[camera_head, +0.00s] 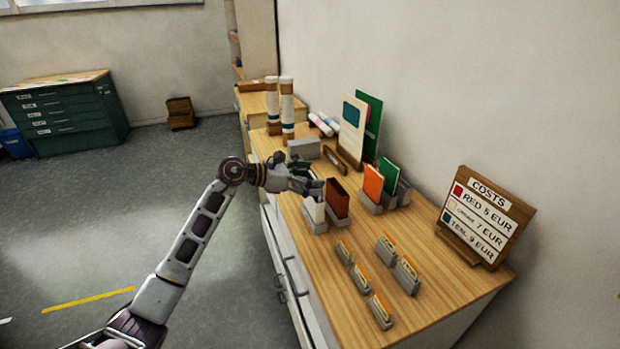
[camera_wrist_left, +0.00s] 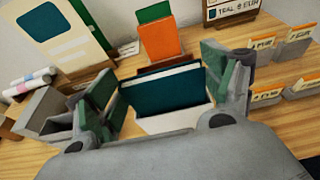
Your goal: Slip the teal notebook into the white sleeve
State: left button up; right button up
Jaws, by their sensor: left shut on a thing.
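My left gripper (camera_head: 306,187) is over the left edge of the table, right above the white sleeve (camera_head: 315,211), which stands upright in a grey holder. How deep the notebook sits in the sleeve I cannot tell. My right gripper is not in view.
A brown sleeve (camera_head: 337,199) stands right beside the white one. Orange (camera_head: 373,183) and green (camera_head: 389,175) items stand in holders behind. Several small card holders (camera_head: 386,246) are in front. A price board (camera_head: 486,217) stands at the right, a grey box (camera_head: 303,149) farther back.

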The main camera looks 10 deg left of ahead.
pick_arm(q)
jog(key=shift+f+b, duration=0.65)
jog(key=shift+f, duration=0.6)
jog(key=o, duration=1.3)
jog(key=shift+v, duration=4.05)
